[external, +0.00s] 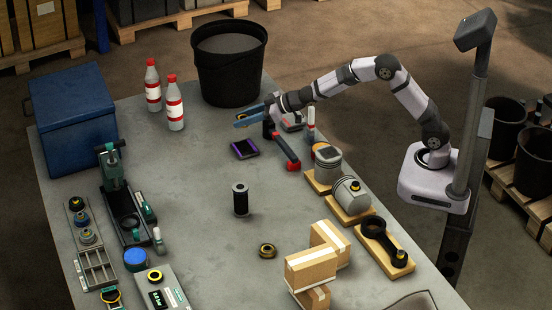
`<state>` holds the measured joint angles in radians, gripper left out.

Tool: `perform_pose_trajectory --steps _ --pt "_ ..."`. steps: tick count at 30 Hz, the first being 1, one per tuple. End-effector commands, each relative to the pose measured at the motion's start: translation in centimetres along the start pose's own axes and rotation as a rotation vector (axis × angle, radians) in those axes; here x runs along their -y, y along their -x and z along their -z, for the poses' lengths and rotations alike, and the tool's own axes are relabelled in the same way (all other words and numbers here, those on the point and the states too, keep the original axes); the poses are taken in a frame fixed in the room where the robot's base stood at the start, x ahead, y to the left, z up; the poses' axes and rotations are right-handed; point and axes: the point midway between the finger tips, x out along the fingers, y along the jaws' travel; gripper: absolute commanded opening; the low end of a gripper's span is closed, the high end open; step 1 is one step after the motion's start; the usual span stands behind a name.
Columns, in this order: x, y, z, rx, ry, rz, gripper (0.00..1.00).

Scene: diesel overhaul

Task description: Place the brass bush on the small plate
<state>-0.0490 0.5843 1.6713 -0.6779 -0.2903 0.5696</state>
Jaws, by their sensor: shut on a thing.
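My gripper (250,118) is at the far end of the table, left of my arm's wrist, over the area near the black bucket. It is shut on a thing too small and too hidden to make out. A small dark square plate (244,149) with a purple edge lies flat on the table, just below the gripper in the picture. A short brass-coloured ring (267,251) lies on the table near the front middle, apart from the gripper. I cannot tell whether this ring is the brass bush or whether the bush is in the jaws.
A black bucket (228,65) and two bottles (174,102) stand behind. A dark cylinder (240,198) stands mid-table. Pistons on wooden blocks (350,193) and cartons (309,268) line the right. Left-centre table is clear.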

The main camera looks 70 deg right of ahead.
Motion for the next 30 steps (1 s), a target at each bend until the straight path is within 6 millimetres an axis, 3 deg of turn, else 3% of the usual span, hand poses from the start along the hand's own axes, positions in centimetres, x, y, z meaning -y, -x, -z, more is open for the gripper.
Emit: perform_pose_trajectory --steps 10,20,30 --pt "0.0 -2.1 -4.5 0.003 -0.001 0.0 0.03" --pt "0.0 -2.7 -5.5 0.0 0.0 0.0 0.03" --pt "0.0 -4.1 -8.5 0.001 -0.001 0.0 0.03"
